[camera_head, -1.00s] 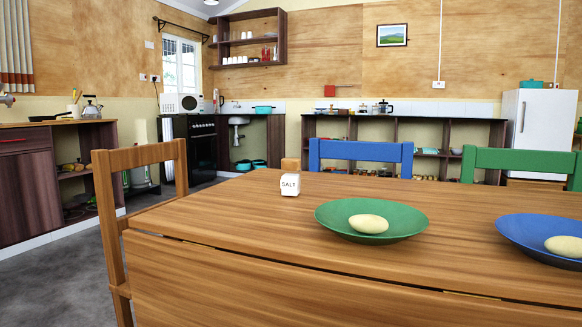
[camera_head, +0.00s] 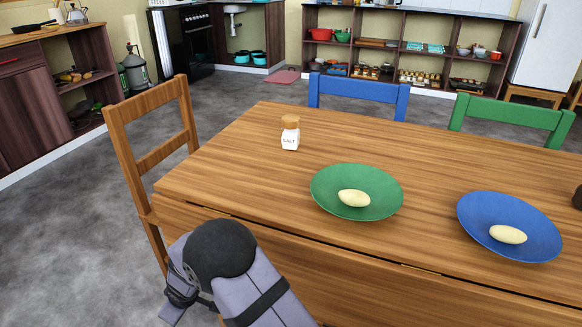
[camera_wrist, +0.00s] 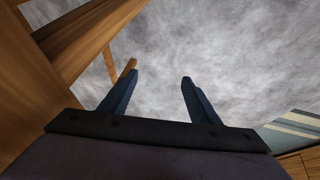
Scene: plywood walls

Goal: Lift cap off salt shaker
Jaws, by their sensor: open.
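The salt shaker (camera_head: 290,139) is a small white block-like body marked SALT. It stands upright on the wooden table, near its far left part. Its brown wooden cap (camera_head: 290,122) sits on top of it. In the wrist view my gripper (camera_wrist: 159,76) is open and empty, with two dark blue fingers apart over the grey floor. The shaker does not show in the wrist view. In the head view my arm is low at the table's front edge, well short of the shaker, and the fingers cannot be made out.
The table (camera_head: 240,165) also holds a green plate (camera_head: 325,188) and a blue plate (camera_head: 480,215), each with a pale oval item. A wooden chair (camera_head: 150,110) stands at the left. A blue chair (camera_head: 358,90) and a green chair (camera_head: 510,112) stand behind. Table around the shaker is clear.

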